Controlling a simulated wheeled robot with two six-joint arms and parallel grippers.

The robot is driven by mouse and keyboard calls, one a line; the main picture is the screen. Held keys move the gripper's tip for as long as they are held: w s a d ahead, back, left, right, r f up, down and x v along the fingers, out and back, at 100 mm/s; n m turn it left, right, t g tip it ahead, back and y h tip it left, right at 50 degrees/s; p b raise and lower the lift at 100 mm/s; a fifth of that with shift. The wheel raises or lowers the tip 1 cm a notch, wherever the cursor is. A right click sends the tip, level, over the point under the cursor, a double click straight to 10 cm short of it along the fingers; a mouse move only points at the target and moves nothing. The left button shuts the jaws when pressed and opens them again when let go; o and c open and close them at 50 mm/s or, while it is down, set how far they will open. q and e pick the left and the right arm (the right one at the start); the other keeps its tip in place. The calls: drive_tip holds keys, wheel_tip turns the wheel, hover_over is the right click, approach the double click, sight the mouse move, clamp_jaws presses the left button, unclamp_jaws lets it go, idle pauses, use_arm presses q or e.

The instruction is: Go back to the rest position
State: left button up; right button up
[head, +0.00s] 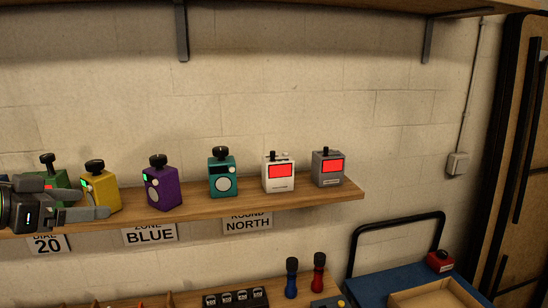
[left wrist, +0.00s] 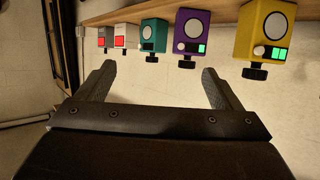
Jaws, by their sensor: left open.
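My left gripper (head: 92,205) is at the far left of the head view, in front of the shelf near the yellow box (head: 100,188) and the green box (head: 54,180), which it partly hides. In the left wrist view the jaws (left wrist: 158,80) are apart with nothing between them. That view is upside down and shows the yellow box (left wrist: 262,32), purple box (left wrist: 193,36), teal box (left wrist: 155,33) and two red-screened boxes beyond the fingers. My right gripper is in neither view.
The wooden shelf (head: 340,190) also holds a purple box (head: 162,187), teal box (head: 223,177), white box (head: 278,176) and grey box (head: 328,170). Below stand a blue handle (head: 291,280), a red handle (head: 318,275) and a blue cart (head: 370,288). Brackets (head: 181,35) hang above.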

use_arm(q)
drive_tip(key=s+d+f+g+y, duration=0.1)
drive_tip(key=s+f, duration=0.2)
drive_tip(key=f, duration=0.7)
drive_tip(key=s+f+g+y, duration=0.1)
drive_tip(key=s+f, duration=0.2)
drive_tip(key=f, duration=0.7)
drive_tip(key=s+d+f+g+y, duration=0.1)
drive_tip(key=s+f, duration=0.2)
drive_tip(key=f, duration=0.8)
drive_tip(key=s+d+f+n+g+y, duration=0.1)
drive_tip(key=s+f+n+g+y, duration=0.2)
drive_tip(key=s+f, duration=0.5)
drive_tip(key=s+d+f+n+g+y, duration=0.1)
drive_tip(key=s+f+n+g+y, duration=0.2)
drive_tip(key=s, duration=0.8)
wheel_tip(320, 180, down, 28)
drive_tip(key=a+b, duration=0.2)
drive_tip(key=s+d+f+g+h+b, duration=0.1)
drive_tip(key=s+f+b, duration=0.1)
drive_tip(key=s+f, duration=1.3)
wheel_tip(320, 180, down, 3)
drive_tip(key=shift+d+r+n+g, duration=0.1)
drive_tip(key=shift+d+n+g, duration=0.2)
drive_tip(key=shift+d, duration=0.05)
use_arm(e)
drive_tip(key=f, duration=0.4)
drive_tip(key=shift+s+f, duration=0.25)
